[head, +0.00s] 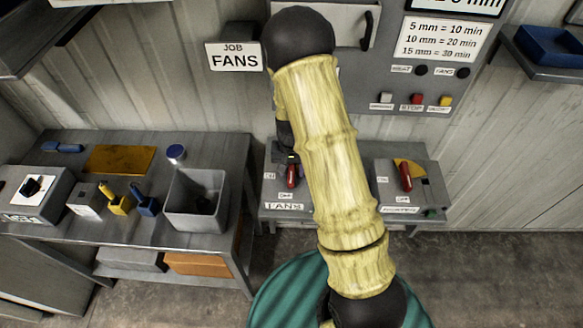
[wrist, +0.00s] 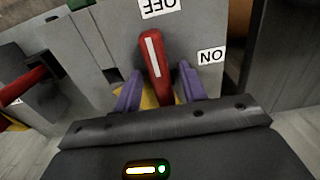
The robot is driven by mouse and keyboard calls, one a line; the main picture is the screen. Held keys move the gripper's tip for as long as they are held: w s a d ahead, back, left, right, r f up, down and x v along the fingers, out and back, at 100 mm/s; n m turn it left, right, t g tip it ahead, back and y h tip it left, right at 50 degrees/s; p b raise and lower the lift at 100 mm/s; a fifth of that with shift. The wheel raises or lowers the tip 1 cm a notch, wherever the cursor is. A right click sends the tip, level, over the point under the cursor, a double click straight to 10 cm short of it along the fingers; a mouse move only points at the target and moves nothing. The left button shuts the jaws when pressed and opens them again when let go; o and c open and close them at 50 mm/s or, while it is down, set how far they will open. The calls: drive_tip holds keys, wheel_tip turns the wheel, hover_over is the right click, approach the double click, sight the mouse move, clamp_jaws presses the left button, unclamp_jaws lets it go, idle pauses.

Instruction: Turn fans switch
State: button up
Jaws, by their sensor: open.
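The fans switch is a red lever (head: 291,176) on a grey box with a FANS label (head: 285,206), left of my arm in the head view. In the wrist view the red lever (wrist: 154,58) has a white stripe and points toward the upside-down OFF label (wrist: 160,6). The ON label (wrist: 212,56) is to its right. My gripper (wrist: 160,90) is open, with one purple finger on each side of the lever. Contact with the lever cannot be told. In the head view my arm hides most of the gripper.
A workbench with a grey bin (head: 195,215) and several small items is at the left. A wall panel with buttons (head: 417,100) is above.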

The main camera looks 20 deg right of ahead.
clamp_jaws()
